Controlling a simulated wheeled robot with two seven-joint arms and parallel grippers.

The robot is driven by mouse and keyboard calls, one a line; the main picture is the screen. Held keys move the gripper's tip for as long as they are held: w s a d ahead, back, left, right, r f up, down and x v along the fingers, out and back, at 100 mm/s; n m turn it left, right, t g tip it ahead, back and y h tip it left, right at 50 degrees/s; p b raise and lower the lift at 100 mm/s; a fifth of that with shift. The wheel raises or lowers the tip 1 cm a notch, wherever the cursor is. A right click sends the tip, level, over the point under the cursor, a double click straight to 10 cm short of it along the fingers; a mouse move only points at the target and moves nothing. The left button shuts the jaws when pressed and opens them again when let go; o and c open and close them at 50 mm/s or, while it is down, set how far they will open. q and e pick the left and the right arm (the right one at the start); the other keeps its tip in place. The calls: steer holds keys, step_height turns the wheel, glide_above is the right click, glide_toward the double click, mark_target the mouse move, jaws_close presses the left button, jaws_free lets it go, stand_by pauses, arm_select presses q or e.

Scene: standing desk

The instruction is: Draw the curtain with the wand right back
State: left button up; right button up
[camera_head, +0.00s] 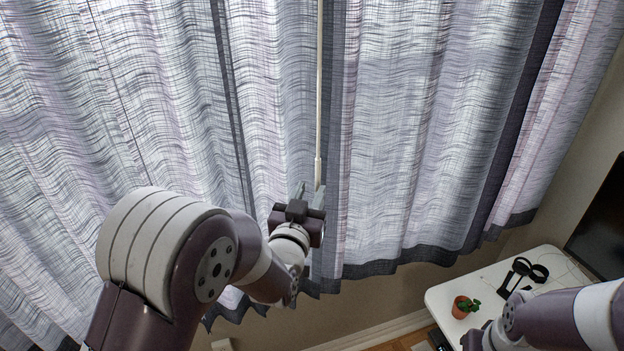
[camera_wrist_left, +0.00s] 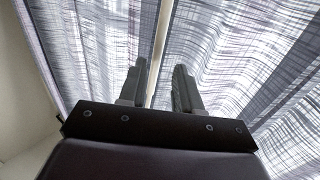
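The curtain (camera_head: 420,120) is a sheer grey-white cloth with darker vertical bands and a dark hem, hanging in folds across most of the head view. A thin pale wand (camera_head: 319,90) hangs upright in front of it, with a thicker lower end. My left gripper (camera_head: 312,192) is at the wand's lower end, its fingers pointing up toward the cloth. In the left wrist view the fingers (camera_wrist_left: 160,82) are apart, with a pale upright strip, apparently the wand (camera_wrist_left: 158,45), showing between them. Contact with it cannot be told.
A white desk (camera_head: 448,294) stands at the lower right, with a small potted cactus (camera_head: 462,307) and a black looped object (camera_head: 518,273) on it. A dark screen (camera_head: 602,225) is at the right edge. Bare wall shows below the hem.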

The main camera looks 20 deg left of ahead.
mark_target(316, 181)
arm_select(q)
steer(key=w, duration=0.1)
steer(key=w+p, duration=0.1)
steer(key=w, duration=0.1)
steer(key=shift+w+d+r, duration=0.2)
steer(key=shift+w+r, duration=0.05)
steer(key=shift+r, duration=0.1)
steer(key=shift+w+d+r, duration=0.15)
steer(key=shift+w+d, duration=0.05)
steer(key=shift+w, duration=0.1)
steer(key=shift+w+a+f, duration=0.2)
steer(key=shift+w+f, duration=0.05)
steer(key=shift+w, duration=0.3)
steer(key=shift+s+r, duration=0.1)
steer(key=shift+s, duration=0.05)
jaws_close()
arm_select(e)
steer(key=shift+s+d+r, duration=0.1)
steer(key=shift+s+r, duration=0.05)
steer(key=shift+r, duration=0.45)
steer(key=shift+s+r, duration=0.15)
steer(key=shift+r, duration=0.45)
steer(key=shift+f, duration=0.1)
